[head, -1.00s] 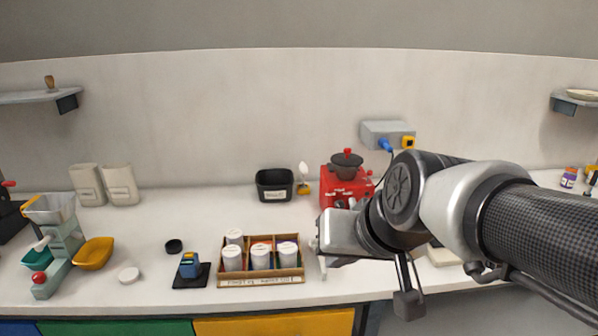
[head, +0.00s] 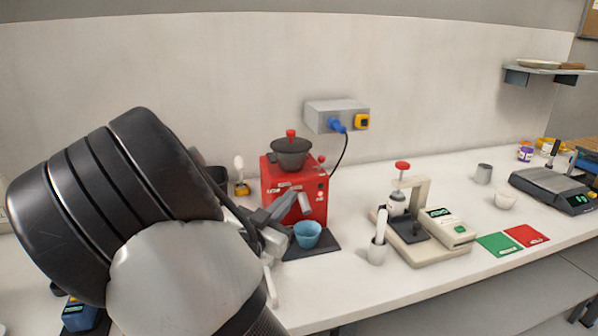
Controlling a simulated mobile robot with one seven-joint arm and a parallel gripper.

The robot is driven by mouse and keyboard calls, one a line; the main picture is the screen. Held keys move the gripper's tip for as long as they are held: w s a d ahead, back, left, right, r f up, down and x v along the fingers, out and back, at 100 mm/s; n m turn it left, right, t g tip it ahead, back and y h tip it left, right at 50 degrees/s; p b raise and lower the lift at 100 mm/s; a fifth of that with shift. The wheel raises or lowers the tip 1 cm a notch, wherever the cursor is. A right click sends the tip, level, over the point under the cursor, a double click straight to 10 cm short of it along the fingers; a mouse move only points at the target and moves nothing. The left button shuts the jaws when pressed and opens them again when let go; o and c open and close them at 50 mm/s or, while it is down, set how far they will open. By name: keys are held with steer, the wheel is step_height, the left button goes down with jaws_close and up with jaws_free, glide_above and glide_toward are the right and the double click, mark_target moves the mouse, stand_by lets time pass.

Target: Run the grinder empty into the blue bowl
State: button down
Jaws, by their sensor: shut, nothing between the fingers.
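The red grinder (head: 292,190) stands at the back of the counter with a dark hopper (head: 291,154) and a red knob on top. I cannot see into the hopper. The blue bowl (head: 307,236) sits upright on a dark mat at the front of the grinder, below its grey spout (head: 305,202). My gripper (head: 283,215) is shut and empty, close to the left front of the grinder and just left of the bowl. My arm hides part of it, and I cannot tell whether it touches the grinder.
A wall box (head: 338,116) holds a blue plug with a black cord and a yellow switch. A cup with a white-handled tool (head: 377,250) and a press-like device (head: 418,230) stand to the right. Green and red cards and a scale (head: 552,190) lie further right. My arm blocks the left side.

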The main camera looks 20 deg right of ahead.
mark_target(320, 161)
steer(key=shift+s+r+h, duration=0.1)
steer(key=shift+r+h, duration=0.3)
steer(key=shift+h, duration=0.3)
steer(key=b+x, duration=0.1)
steer(key=x, duration=1.3)
